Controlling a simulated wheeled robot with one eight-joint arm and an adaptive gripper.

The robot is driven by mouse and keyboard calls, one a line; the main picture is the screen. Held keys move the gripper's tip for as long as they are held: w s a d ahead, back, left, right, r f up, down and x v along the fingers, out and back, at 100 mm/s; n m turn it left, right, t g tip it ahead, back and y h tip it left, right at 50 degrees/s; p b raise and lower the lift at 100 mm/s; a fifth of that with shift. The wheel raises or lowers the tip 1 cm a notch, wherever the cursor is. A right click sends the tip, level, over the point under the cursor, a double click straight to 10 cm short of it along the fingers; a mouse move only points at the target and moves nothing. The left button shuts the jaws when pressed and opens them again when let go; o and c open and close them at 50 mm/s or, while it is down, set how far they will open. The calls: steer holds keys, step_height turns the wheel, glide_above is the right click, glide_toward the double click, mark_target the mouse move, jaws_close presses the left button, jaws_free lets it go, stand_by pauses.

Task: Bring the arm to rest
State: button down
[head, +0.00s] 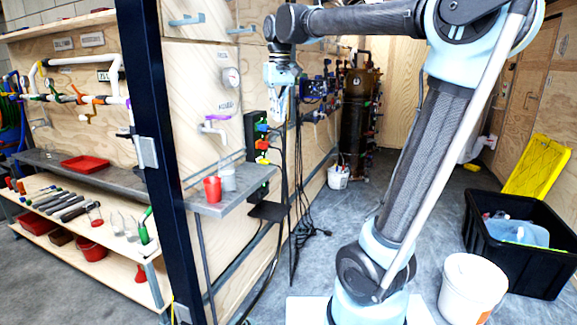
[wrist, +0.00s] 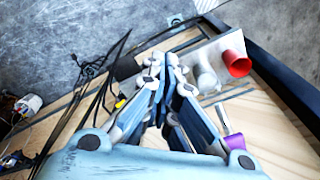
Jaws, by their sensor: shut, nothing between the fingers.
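My arm rises from its base in the middle right of the head view and bends over to the left. My gripper (head: 281,95) hangs down at its end, in front of the wooden wall, above and right of the small grey shelf. In the wrist view my gripper (wrist: 160,75) has its fingers together, with nothing seen between them. It is apart from the shelf and the cups.
A red cup (head: 212,190) and a clear cup (head: 227,178) stand on the small shelf (head: 205,208) under a tap. Black cables (head: 292,200) hang near my gripper. A black crate (head: 540,270) and a white bucket (head: 470,290) stand right of my base. Open floor lies behind.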

steer(key=s+d+f+m, duration=0.2)
steer(key=s+d+f, duration=0.7)
steer(key=d+f, duration=0.55)
steer(key=s+d+f+m, duration=0.1)
steer(key=s+d+f, duration=0.3)
steer(key=f, duration=0.5)
steer(key=s+d+f+m+t, duration=0.1)
steer(key=s+d+f+m, duration=0.1)
steer(key=s+d+f, duration=0.2)
steer(key=s+f, duration=0.3)
steer(key=f, duration=0.2)
steer(key=shift+s+d+t, duration=0.15)
steer(key=shift+s+t, duration=0.15)
steer(key=shift+s, duration=0.1)
steer(key=shift+w+f, duration=0.15)
steer(key=shift+w, duration=0.3)
